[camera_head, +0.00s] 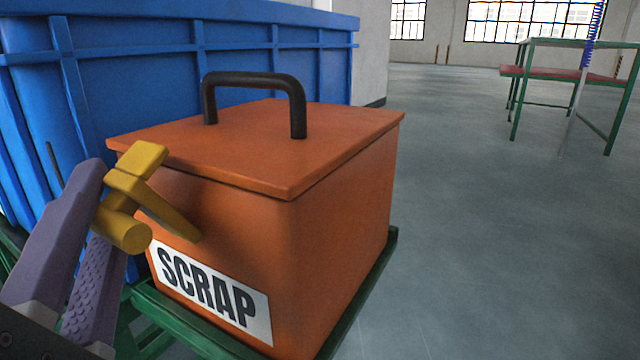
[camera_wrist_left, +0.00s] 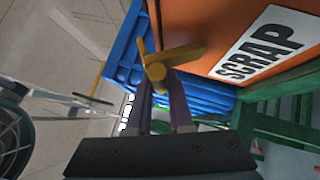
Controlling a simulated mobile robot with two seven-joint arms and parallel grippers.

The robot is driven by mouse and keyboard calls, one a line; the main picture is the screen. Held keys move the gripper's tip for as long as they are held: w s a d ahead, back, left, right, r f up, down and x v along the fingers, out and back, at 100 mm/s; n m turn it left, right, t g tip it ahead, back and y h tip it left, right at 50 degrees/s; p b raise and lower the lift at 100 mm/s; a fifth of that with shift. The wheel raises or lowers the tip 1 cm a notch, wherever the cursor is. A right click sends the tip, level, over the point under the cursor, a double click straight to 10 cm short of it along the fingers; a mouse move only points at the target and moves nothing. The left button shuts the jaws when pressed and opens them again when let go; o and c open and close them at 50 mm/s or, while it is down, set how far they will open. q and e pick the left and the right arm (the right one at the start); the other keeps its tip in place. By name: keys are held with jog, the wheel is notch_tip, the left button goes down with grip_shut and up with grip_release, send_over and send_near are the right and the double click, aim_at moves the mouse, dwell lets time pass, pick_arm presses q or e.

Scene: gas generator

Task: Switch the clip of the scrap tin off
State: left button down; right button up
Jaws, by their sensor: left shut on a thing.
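The orange scrap tin (camera_head: 345,215) has a flat lid (camera_head: 250,140), a black handle and a white SCRAP label; it also shows in the left wrist view (camera_wrist_left: 215,35). Its yellow clip (camera_head: 165,203) is on the upper left of the front face, with one arm slanting down to the right and a short block at the lid's edge. My left gripper (camera_head: 112,200) is shut on the clip, its purple fingers reaching it from the left. In the left wrist view the clip (camera_wrist_left: 170,58) is at the fingertips. My right gripper is in neither view.
The tin stands on a green frame (camera_head: 375,285). A large blue container (camera_head: 150,75) is close behind and to the left. The floor (camera_head: 490,220) to the right is clear, with a green-legged table (camera_head: 570,75) farther back.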

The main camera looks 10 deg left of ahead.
pick_arm(q)
jog(key=shift+f, duration=0.1)
jog(key=shift+s+a+f+n+t+y+b, duration=0.1)
jog(key=shift+f+n+t+y+b, duration=0.2)
jog(key=shift+n+y+b, duration=1.2)
jog(key=shift+s+d+f+n+t+y+b, duration=0.25)
jog(key=shift+n+b, duration=0.6)
jog(key=shift+b, duration=1.45)
jog(key=shift+w+a+f+n+t+y+b, duration=0.2)
jog(key=shift+f+n+y+b, duration=0.3)
jog(key=shift+n+y+b, duration=1)
jog(key=shift+s+m+h+b, duration=0.1)
jog(key=shift+m+h+b, duration=0.3)
jog(key=shift+h, duration=0.15)
jog(key=c, duration=0.8)
grip_release()
jog(key=v, duration=1)
jog(key=shift+s+a+r, duration=0.1)
